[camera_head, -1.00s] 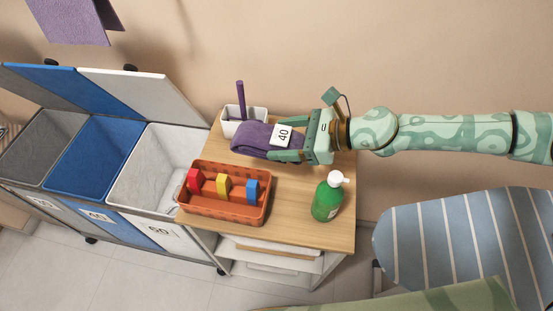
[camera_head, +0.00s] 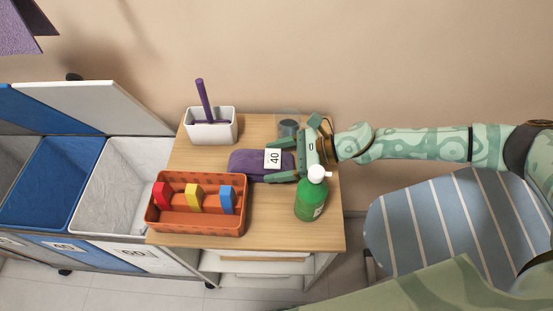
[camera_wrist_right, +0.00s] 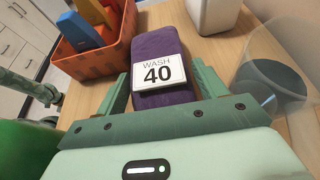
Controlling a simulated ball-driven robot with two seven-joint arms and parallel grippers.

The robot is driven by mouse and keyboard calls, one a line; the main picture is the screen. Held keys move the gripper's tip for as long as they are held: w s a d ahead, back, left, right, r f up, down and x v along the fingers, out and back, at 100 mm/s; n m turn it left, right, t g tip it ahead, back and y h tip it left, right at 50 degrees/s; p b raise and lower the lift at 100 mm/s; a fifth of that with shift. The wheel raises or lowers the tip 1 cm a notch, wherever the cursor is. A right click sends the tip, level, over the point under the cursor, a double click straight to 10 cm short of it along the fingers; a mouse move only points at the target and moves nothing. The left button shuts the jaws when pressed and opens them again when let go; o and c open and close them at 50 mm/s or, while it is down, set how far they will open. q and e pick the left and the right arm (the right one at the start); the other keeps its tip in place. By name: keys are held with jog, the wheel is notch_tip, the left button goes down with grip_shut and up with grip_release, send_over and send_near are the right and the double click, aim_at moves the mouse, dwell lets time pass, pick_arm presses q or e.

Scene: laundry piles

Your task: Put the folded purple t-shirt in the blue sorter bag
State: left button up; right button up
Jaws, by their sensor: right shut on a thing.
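The folded purple t-shirt (camera_head: 244,162) is a flat bundle with a white "WASH 40" label, over the wooden top between the orange tray and the green bottle. My right gripper (camera_head: 285,162) is shut on its right end, one finger on each side; the wrist view also shows the t-shirt (camera_wrist_right: 155,32) between the fingers. I cannot tell whether the t-shirt touches the wood. The blue sorter bag (camera_head: 52,180) is open at the left, between a grey bag and a white bag. My left gripper is not in view.
The orange tray (camera_head: 196,219) with coloured blocks stands between the t-shirt and the bags. A white pot (camera_head: 211,130) with a purple stick stands behind. A green pump bottle (camera_head: 311,199) is close to my right gripper. A clear cup (camera_head: 288,126) stands behind the gripper.

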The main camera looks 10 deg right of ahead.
jog(key=shift+f, duration=0.15)
jog(key=o, duration=0.8)
